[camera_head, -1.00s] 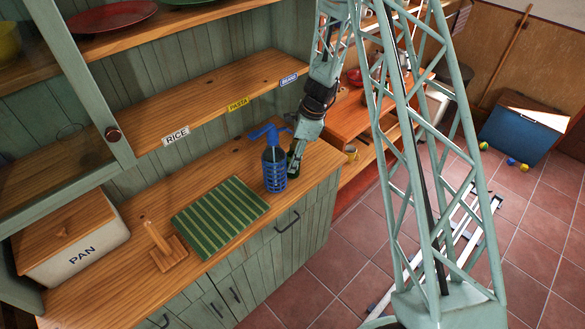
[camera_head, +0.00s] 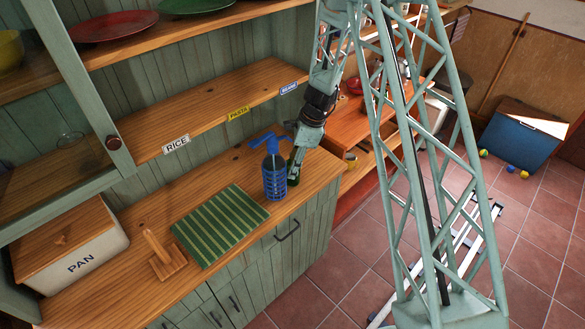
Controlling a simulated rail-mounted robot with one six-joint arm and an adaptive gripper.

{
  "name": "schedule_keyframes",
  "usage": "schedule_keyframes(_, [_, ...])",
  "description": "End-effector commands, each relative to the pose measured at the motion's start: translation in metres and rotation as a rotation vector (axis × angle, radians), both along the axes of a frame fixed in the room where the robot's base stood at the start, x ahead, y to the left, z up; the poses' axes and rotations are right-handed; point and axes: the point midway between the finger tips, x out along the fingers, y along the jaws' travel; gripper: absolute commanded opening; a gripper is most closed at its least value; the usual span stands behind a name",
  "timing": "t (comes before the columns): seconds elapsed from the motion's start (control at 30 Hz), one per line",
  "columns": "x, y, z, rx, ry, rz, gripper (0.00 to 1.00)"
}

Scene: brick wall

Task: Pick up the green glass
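A small dark green glass object (camera_head: 293,182), which looks like the green glass, stands on the wooden counter near its right end. My gripper (camera_head: 296,158) points down from above, just behind and to the right of the bottle, close over the green glass. Its fingertips are largely hidden by the bottle and the glass. I cannot tell whether they are around the glass or touching it, or whether they are open.
A green striped mat (camera_head: 220,226), a wooden holder (camera_head: 162,257) and a white PAN bin (camera_head: 75,258) stand left on the counter. A labelled wooden shelf (camera_head: 215,112) runs above. A lower wooden unit (camera_head: 350,122) stands right. The tiled floor beyond is mostly open.

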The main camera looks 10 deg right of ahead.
Motion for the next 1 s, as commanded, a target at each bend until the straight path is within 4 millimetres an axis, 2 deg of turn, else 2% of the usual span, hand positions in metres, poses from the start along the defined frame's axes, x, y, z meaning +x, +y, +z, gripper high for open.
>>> schedule_keyframes(0.37, [0.001,0.000,0.013,0.001,-0.001,0.001,0.18])
schedule_keyframes(0.7, [0.001,0.000,0.033,-0.001,-0.002,0.000,0.18])
schedule_keyframes(1.0, [-0.025,0.000,0.034,0.000,0.001,0.000,0.18])
